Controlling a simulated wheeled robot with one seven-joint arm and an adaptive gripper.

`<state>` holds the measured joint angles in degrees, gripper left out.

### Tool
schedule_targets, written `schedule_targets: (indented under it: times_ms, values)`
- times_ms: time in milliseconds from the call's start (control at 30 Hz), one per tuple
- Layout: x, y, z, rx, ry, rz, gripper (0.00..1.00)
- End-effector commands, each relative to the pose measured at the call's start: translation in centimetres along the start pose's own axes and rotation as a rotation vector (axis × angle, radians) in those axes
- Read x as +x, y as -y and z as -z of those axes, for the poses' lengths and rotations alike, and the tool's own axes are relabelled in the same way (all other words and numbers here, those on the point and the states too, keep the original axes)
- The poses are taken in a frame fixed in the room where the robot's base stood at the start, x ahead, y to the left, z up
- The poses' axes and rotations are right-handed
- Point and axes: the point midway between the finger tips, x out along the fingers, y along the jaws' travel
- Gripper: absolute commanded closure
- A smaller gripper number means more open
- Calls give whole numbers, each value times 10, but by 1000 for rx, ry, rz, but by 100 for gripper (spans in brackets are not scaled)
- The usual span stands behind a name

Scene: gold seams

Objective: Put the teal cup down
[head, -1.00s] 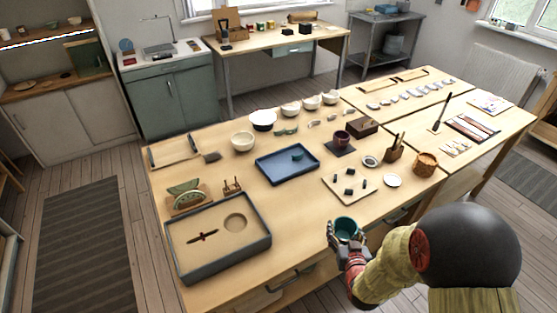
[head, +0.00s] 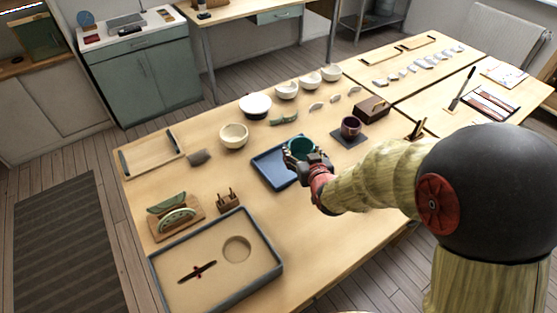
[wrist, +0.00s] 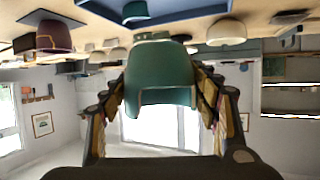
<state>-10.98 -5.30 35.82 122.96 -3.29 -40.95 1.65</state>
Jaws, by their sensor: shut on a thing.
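The teal cup (head: 301,146) is in my gripper (head: 303,158), above the blue tray (head: 270,172) in the head view. In the wrist view, which is upside down, the teal cup (wrist: 161,72) sits between both fingers, and its rim looks uneven with a notch. The fingers are shut on its sides. The blue tray (wrist: 190,12) shows at the top of the wrist view, apart from the cup. A small teal piece (wrist: 135,10) lies in it. My gripper and arm hide the tray's right part in the head view.
A dark purple cup (head: 350,127) stands on a dark mat right of the tray. A cream bowl (head: 234,136) stands behind left, with more bowls in a row. A sand tray (head: 212,264) and a small wooden rack (head: 228,200) are at front left. Bare table lies in front of the blue tray.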

Motion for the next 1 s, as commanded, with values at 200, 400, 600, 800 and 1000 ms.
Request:
schedule_targets:
  times_ms: [200,400,600,800,1000]
  values:
    - [45,35,-9,-1,-1,4,62]
    - [77,52,-32,-1,-1,1,62]
    - [91,59,-40,0,-2,0,62]
    - [104,67,-50,-1,0,1,62]
    - [113,65,-76,0,-1,0,62]
